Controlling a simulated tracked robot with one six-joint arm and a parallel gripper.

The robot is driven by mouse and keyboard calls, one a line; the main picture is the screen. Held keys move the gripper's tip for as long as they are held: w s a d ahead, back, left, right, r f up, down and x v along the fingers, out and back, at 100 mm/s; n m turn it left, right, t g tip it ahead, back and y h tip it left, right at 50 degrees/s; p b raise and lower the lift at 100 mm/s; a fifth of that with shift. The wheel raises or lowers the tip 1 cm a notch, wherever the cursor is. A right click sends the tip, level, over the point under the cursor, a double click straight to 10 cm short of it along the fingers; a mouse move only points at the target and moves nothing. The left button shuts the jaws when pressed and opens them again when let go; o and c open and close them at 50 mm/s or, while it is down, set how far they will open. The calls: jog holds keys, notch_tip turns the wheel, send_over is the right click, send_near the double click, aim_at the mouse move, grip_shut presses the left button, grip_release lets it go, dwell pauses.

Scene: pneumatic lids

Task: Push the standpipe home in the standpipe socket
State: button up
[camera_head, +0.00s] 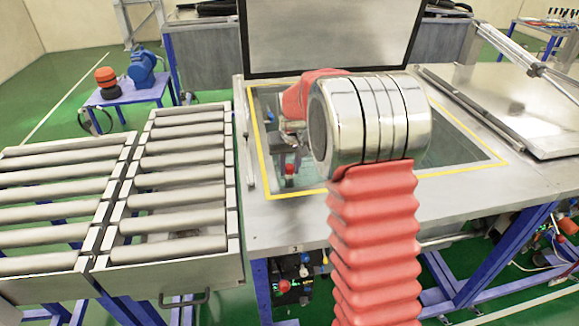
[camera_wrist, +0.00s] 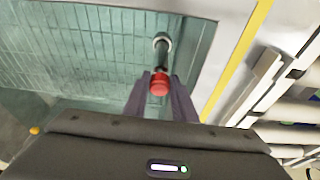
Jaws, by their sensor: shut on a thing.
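The standpipe has a red knob (camera_wrist: 160,84) and a dark, narrow stem. In the wrist view my gripper (camera_wrist: 159,94) is shut on it, a dark finger on each side of the red knob. The stem runs to a pale round ring (camera_wrist: 161,37), which appears to be the standpipe socket, at the tank floor. How deep the stem sits there cannot be told. In the head view my gripper (camera_head: 288,158) is down inside the open tank, with the red knob (camera_head: 289,169) just below it. The socket is not clear there.
A yellow line (camera_head: 262,142) borders the tank opening in the grey bench (camera_head: 285,215). A raised dark-edged lid (camera_head: 330,35) stands behind it. A flat closed lid (camera_head: 520,105) lies to the right. Roller conveyors (camera_head: 170,180) stand left. My arm covers the tank's middle.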

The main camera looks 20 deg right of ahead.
jog(key=shift+f, duration=0.3)
jog(key=o, duration=1.2)
jog(key=shift+c, duration=0.2)
jog(key=shift+f, duration=0.1)
jog(key=v, duration=0.7)
jog(key=v, duration=1.3)
jog(key=shift+r, duration=0.4)
jog(key=shift+s+a, duration=0.1)
